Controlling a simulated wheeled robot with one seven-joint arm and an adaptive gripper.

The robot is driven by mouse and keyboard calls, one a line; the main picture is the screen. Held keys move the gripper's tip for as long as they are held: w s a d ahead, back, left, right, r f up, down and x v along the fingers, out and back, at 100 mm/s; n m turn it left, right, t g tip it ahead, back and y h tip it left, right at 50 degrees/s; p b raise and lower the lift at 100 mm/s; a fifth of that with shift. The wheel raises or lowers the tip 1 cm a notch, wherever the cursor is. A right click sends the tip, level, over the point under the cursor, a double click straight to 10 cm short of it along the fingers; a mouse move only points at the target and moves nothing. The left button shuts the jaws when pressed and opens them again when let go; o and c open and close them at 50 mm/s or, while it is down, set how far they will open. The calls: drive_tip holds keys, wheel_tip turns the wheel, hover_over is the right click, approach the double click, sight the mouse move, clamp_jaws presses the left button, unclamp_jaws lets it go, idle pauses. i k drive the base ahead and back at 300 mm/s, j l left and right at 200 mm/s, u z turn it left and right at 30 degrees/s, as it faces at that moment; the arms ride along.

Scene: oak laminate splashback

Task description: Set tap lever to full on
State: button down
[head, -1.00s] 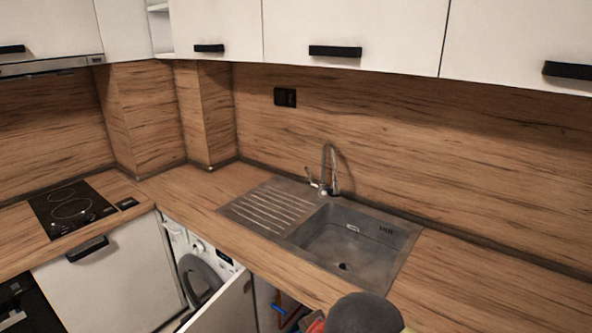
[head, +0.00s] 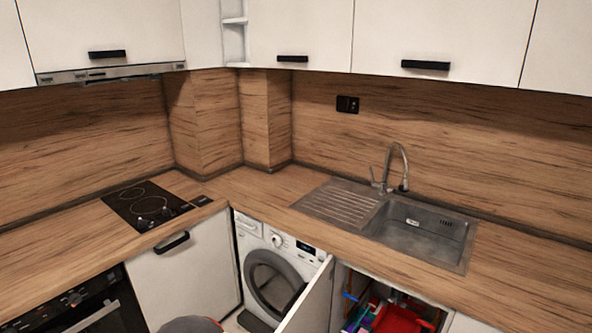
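The tap (head: 402,168) stands at the back edge of the sink (head: 430,240), with a tall curved chrome spout. Its lever (head: 374,177) is a thin piece sticking up on the left side of the tap body. Whether water runs is too small to tell. My gripper is not in view. A dark grey rounded shape (head: 190,325) at the bottom edge may be part of my arm.
A cabinet door (head: 308,303) stands open below the sink, showing red and coloured items (head: 395,318) inside. A washing machine (head: 275,272) is left of it. The hob (head: 148,204) is at left. The worktop beside the sink is clear.

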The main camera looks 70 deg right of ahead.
sight(372, 184)
drive_tip(key=i+j+u, duration=0.1)
drive_tip(key=i, duration=0.3)
drive_tip(key=i+j+u, duration=0.1)
drive_tip(key=i+j, duration=0.2)
drive_tip(key=i, duration=0.15)
drive_tip(key=i+l+z, duration=0.1)
drive_tip(key=i+z, duration=0.15)
drive_tip(key=z, duration=0.25)
drive_tip(key=i+z, duration=0.25)
drive_tip(key=z, duration=0.25)
drive_tip(key=i+j+z, duration=0.1)
drive_tip(key=i+z, duration=0.15)
drive_tip(key=z, duration=0.2)
drive_tip(key=i+l+z, duration=0.25)
drive_tip(key=z, duration=0.15)
drive_tip(key=i+l+z, duration=0.15)
drive_tip(key=z, duration=0.25)
drive_tip(key=i+z, duration=0.65)
drive_tip(key=z, duration=0.15)
drive_tip(key=i+j+z, duration=0.15)
drive_tip(key=i+z, duration=0.45)
drive_tip(key=i, duration=0.15)
